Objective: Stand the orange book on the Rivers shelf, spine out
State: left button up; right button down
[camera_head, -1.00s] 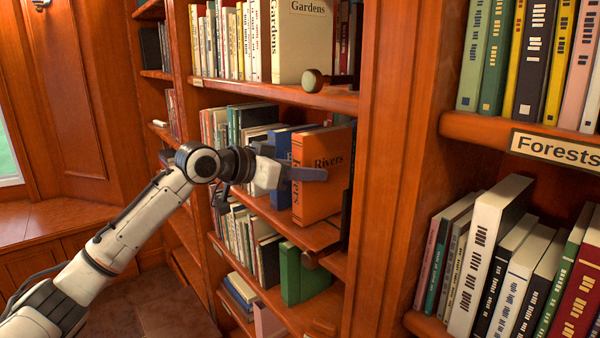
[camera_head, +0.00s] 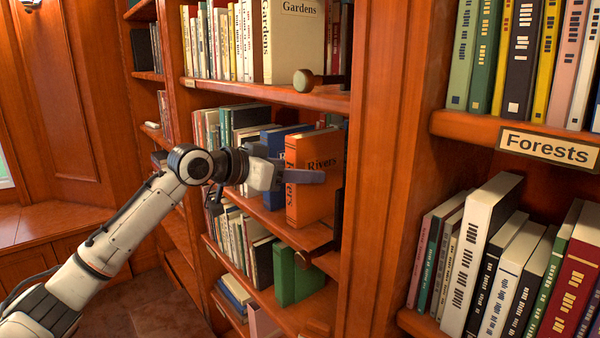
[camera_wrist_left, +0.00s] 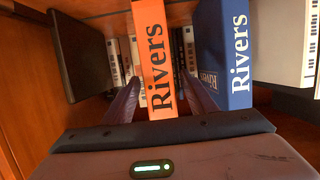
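The orange book (camera_head: 311,190) stands upright on the middle shelf (camera_head: 262,216), its base near the front edge. Its spine (camera_wrist_left: 155,55), lettered Rivers, faces out toward my left wrist camera. A blue book (camera_wrist_left: 225,50), also lettered Rivers, stands to its right in the wrist view, and it shows behind the orange book in the head view (camera_head: 273,195). My left gripper (camera_head: 318,177) has its fingers on either side of the orange book; a narrow gap shows beside the left finger in the wrist view. Its fingers look open. My right gripper is out of view.
The Gardens shelf (camera_head: 270,92) is above, with a round knob (camera_head: 304,80) at its front. A wooden upright (camera_head: 385,180) separates this bay from the Forests shelf (camera_head: 470,126). A dark panel (camera_wrist_left: 82,55) stands left of the orange book in the wrist view.

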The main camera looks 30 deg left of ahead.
pick_arm(q)
jog(key=b+v, duration=0.3)
jog(key=v, duration=0.7)
jog(key=shift+s+a+f, duration=0.1)
jog(key=shift+s+f, duration=0.05)
jog(key=shift+s, duration=0.05)
